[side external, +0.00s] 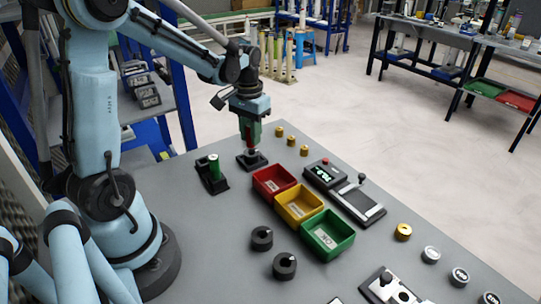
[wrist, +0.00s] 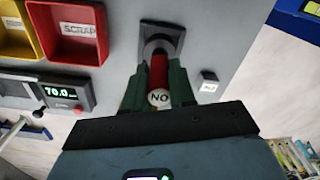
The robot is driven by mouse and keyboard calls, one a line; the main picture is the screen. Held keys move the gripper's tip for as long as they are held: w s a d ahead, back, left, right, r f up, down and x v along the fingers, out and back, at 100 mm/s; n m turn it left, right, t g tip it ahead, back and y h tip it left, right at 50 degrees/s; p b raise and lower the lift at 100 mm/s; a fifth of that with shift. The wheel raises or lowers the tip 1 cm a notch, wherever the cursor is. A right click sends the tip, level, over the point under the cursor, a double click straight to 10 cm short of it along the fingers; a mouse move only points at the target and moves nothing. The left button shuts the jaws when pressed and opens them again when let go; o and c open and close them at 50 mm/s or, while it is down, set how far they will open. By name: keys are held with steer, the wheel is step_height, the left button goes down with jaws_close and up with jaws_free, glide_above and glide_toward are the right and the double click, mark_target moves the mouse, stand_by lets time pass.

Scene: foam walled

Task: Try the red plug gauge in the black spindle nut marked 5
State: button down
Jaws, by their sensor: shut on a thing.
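My gripper (side external: 251,140) is shut on the red plug gauge, its green fingers on either side of the handle. In the wrist view, the red plug gauge (wrist: 158,70) shows between the fingers, with a white end marked NO facing the camera. Its far end meets the black stand (side external: 252,160); I cannot tell whether it is still seated or just above. Two black spindle nuts lie on the bench in the side view, one nut (side external: 262,238) behind and left of the other nut (side external: 284,266). Their markings are too small to read.
A green plug gauge (side external: 214,166) stands in a black stand to the left. A display unit (side external: 325,174), brass pieces (side external: 291,140) and other nuts (side external: 431,255) are further right.

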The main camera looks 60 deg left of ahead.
steer(key=shift+r, duration=0.1)
stand_by(0.4)
steer(key=shift+r, duration=2.45)
